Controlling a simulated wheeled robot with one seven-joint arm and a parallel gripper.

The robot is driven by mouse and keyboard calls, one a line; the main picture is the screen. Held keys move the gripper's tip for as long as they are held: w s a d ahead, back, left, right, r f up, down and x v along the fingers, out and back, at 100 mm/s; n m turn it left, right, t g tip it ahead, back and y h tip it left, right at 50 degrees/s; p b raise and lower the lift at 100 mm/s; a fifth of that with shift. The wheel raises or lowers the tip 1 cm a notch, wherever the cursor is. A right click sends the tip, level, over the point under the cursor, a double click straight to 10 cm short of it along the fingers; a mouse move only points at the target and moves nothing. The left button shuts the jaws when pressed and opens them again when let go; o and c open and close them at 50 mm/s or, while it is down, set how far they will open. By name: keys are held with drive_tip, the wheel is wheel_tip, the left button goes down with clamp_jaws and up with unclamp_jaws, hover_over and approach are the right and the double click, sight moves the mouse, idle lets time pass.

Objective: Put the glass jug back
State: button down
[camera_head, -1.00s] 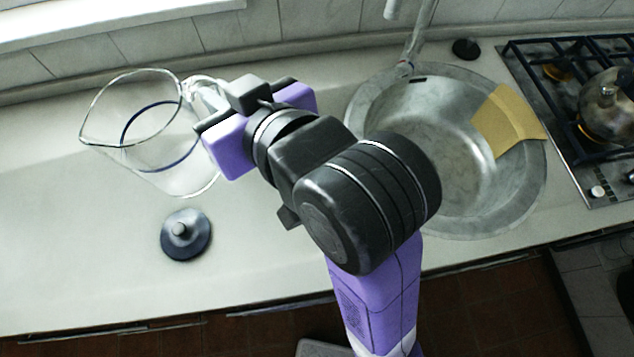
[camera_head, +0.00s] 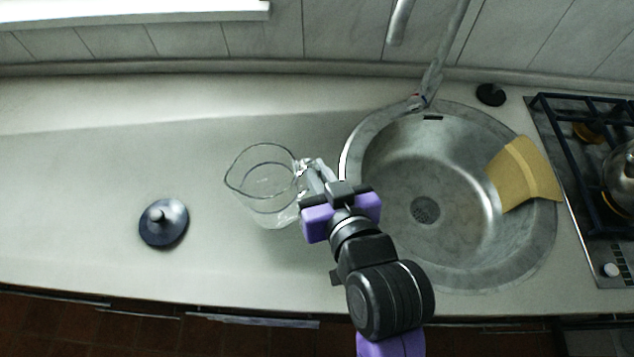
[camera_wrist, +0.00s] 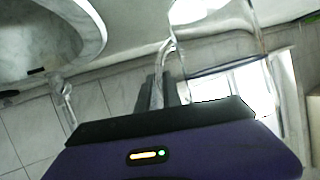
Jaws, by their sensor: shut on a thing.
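The clear glass jug (camera_head: 268,190) is over the counter just left of the sink, its spout toward the left. My gripper (camera_head: 312,172) is shut on the jug's handle, on the jug's right side. In the wrist view the jug (camera_wrist: 215,35) is at the upper right, with the handle between the fingers (camera_wrist: 163,88). The jug looks roughly upright. I cannot tell whether its base touches the counter.
A dark blue lid with a knob (camera_head: 163,222) lies on the counter to the left. The round metal sink (camera_head: 400,190) is on the right, with a yellow cloth (camera_head: 525,175) over its rim and a tap (camera_head: 435,70) behind. The stove (camera_head: 585,150) is far right.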

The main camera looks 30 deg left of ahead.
drive_tip(key=shift+f, duration=2.2)
drive_tip(key=c, duration=1.5)
unclamp_jaws()
drive_tip(key=shift+f, duration=0.15)
drive_tip(key=b+v, duration=0.1)
drive_tip(key=v, duration=1.1)
